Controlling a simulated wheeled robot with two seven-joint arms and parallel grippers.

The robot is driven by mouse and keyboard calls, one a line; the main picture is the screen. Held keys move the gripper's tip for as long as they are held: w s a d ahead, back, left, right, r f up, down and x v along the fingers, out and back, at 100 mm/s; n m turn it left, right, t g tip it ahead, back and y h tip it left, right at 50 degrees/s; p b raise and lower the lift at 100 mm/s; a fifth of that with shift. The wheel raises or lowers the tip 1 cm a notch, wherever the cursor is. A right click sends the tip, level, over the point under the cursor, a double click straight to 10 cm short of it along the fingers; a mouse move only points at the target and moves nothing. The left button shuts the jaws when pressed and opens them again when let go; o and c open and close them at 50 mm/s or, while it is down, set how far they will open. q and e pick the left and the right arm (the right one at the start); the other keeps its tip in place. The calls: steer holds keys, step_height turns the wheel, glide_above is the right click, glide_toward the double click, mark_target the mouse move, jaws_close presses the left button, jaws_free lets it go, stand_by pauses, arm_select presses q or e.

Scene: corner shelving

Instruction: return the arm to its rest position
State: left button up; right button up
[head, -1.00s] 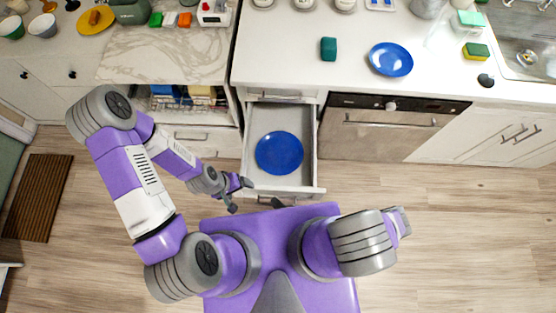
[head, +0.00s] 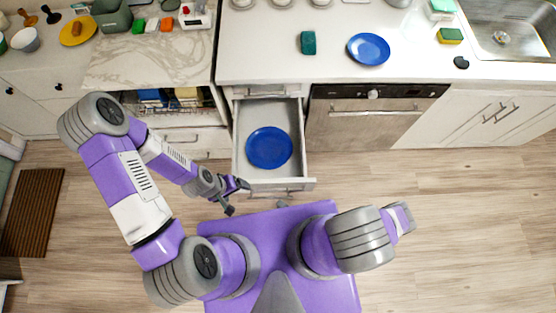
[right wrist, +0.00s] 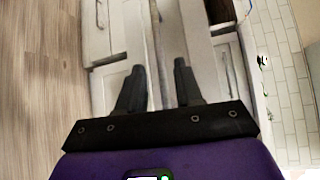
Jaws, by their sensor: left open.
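My left arm is bent out to the left in the head view. Its gripper (head: 234,197) is open and empty, just in front of the open drawer's left front corner. My right arm is folded at the right of my base in the head view, with its gripper largely hidden there. In the right wrist view my right gripper (right wrist: 159,72) has its two dark fingers apart with nothing between them, facing pale cabinet fronts.
An open drawer (head: 308,150) holds a blue plate (head: 269,147), close to my base and left gripper. On the counter (head: 260,55) are another blue plate (head: 368,49) and a teal block (head: 308,42). The oven (head: 365,125) is shut. Floor at the right is clear.

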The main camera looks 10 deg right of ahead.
steer(key=shift+s+d, duration=0.25)
steer(key=shift+s, duration=0.05)
steer(key=shift+r, duration=0.1)
stand_by(0.3)
